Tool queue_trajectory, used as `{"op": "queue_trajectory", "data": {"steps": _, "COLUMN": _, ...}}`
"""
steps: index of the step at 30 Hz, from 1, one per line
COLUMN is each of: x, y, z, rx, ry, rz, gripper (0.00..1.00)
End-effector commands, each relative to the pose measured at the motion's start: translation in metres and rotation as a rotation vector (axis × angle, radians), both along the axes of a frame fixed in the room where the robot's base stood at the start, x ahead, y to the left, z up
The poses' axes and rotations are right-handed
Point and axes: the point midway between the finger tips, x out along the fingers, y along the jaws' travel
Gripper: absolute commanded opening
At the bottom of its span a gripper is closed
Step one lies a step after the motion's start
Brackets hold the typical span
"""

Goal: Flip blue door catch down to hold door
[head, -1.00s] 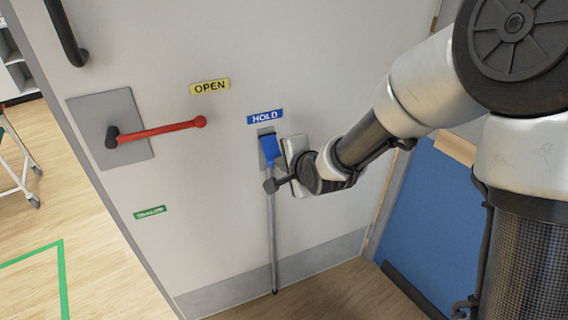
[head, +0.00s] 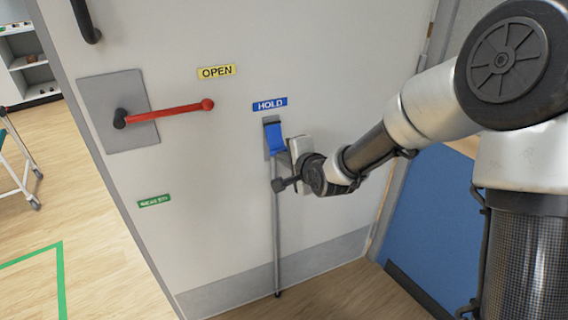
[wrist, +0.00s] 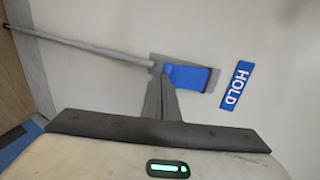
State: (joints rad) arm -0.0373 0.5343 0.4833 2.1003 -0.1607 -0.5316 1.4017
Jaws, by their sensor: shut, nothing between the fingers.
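The blue door catch (head: 274,139) sits on a grey plate on the white door (head: 200,190), just under the blue HOLD label (head: 270,104). A thin grey rod (head: 276,235) runs from it down to near the floor. My gripper (head: 286,152) is at the right side of the catch in the head view. In the wrist view the shut fingers (wrist: 161,88) reach up to the left end of the blue catch (wrist: 190,77). They appear to touch or overlap it; I cannot tell which. Nothing shows between the fingers.
A red handle (head: 165,111) on a grey plate sits left of the catch, under the yellow OPEN label (head: 216,71). A black pull handle (head: 85,20) is at upper left. A blue panel (head: 440,215) stands to the right. Open wood floor (head: 95,270) lies at left.

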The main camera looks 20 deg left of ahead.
Motion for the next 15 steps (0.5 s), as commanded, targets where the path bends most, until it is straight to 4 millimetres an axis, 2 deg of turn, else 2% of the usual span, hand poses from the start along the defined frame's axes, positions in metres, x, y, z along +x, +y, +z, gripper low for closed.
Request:
{"op": "queue_trajectory", "data": {"steps": 1, "x": 0.002, "y": 0.001, "z": -0.008, "rx": 0.001, "ry": 0.003, "rz": -0.001, "gripper": 0.00}}
{"op": "queue_trajectory", "data": {"steps": 8, "x": 0.011, "y": 0.009, "z": -0.021, "rx": 0.001, "ry": 0.001, "rz": -0.001, "gripper": 0.00}}
{"op": "queue_trajectory", "data": {"steps": 15, "x": 0.010, "y": 0.008, "z": -0.016, "rx": -0.001, "ry": 0.001, "rz": 0.000, "gripper": 0.00}}
